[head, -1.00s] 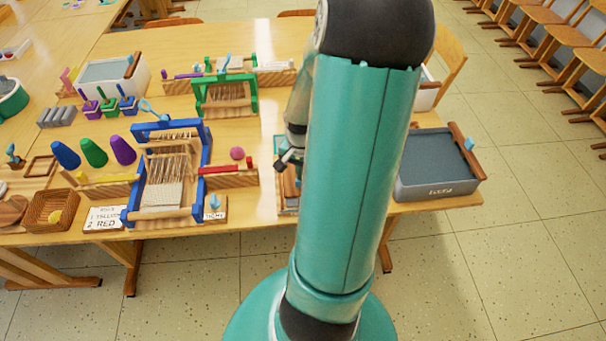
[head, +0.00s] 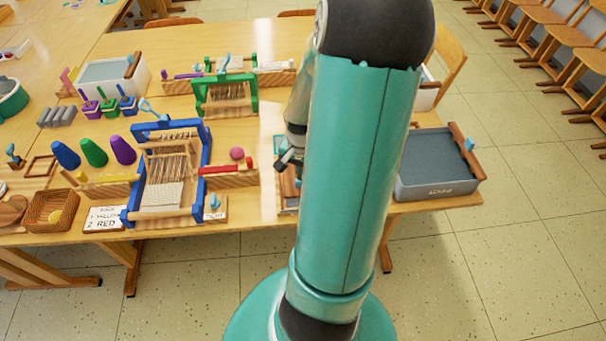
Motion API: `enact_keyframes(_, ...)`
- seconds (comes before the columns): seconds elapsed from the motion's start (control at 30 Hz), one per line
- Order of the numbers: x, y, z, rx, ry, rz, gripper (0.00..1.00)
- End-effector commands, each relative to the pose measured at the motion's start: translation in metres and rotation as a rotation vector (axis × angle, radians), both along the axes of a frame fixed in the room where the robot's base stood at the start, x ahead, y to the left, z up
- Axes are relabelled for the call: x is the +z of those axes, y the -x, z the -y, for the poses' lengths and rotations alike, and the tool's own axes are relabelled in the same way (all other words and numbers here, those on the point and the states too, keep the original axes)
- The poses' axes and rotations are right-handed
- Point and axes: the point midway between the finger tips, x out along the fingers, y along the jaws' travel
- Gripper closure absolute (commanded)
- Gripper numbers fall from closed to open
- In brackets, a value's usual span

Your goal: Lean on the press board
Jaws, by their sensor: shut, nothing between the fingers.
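My gripper (head: 284,160) shows small and dark just left of my teal arm. It is shut with nothing in it, above a wooden-framed item (head: 289,188) at the table's front edge. That item may be the press board, but my arm covers its right part, so I cannot tell. I cannot tell whether the gripper touches it. A small teal-edged piece (head: 279,144) lies just behind the gripper.
A blue loom (head: 204,160) stands left of the gripper, with a green loom (head: 225,80) behind. A wooden rack (head: 232,178) with a pink ball (head: 237,153) behind it lies between. A grey-topped tub (head: 432,165) stands right of my arm.

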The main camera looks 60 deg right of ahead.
Motion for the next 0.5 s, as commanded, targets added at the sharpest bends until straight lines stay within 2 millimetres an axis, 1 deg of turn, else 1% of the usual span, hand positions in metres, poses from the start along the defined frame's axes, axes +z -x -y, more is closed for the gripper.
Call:
enact_keyframes(0.07, -0.002, 0.001, -0.001, -0.001, -0.003, -0.001, 1.0)
enact_keyframes(0.17, 0.001, 0.001, 0.0, -0.002, -0.002, 0.0, 1.0)
enact_keyframes(0.5, 0.026, 0.0, 0.0, -0.001, 0.0, 0.0, 1.0)
